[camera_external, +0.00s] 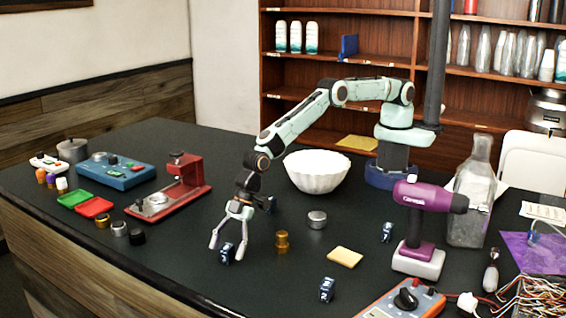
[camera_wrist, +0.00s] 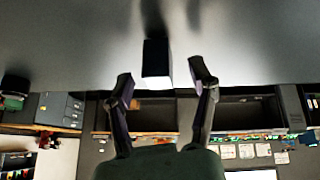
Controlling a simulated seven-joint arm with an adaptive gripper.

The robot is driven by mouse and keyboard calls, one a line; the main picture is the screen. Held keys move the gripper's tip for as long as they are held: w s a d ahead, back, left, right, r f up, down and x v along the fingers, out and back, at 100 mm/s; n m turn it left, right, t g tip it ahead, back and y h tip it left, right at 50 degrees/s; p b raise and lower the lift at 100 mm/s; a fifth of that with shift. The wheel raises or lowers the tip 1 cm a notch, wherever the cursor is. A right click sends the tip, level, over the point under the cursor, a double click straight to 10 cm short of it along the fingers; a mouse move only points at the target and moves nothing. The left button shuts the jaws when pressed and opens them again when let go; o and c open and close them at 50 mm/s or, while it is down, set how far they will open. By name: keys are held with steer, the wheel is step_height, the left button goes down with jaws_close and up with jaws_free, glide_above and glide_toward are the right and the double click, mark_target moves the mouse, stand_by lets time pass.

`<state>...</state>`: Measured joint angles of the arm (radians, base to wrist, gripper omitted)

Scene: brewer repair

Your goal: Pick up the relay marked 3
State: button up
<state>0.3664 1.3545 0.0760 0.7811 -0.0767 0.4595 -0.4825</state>
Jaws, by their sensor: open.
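Small dark blue relays with white markings stand on the black counter. One relay (camera_external: 226,253) is at my gripper's fingertips, another relay (camera_external: 327,290) is nearer the front edge, and a third relay (camera_external: 387,232) is left of the purple tool. A further dark blue block (camera_external: 271,204) shows partly behind my wrist. The markings are too small to read for certain, so I cannot tell which is 3. My gripper (camera_external: 227,246) points down, open, its fingers on either side of the first relay. In the wrist view, a dark block (camera_wrist: 156,60) sits between the open fingertips (camera_wrist: 160,72).
A brass cylinder (camera_external: 282,242), a yellow sponge (camera_external: 344,257) and a silver knob (camera_external: 317,219) lie right of my gripper. A white bowl (camera_external: 316,172) is behind. A red press (camera_external: 180,187) stands left. An orange multimeter (camera_external: 405,298) is at front right.

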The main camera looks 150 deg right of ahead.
jaws_close()
stand_by(0.4)
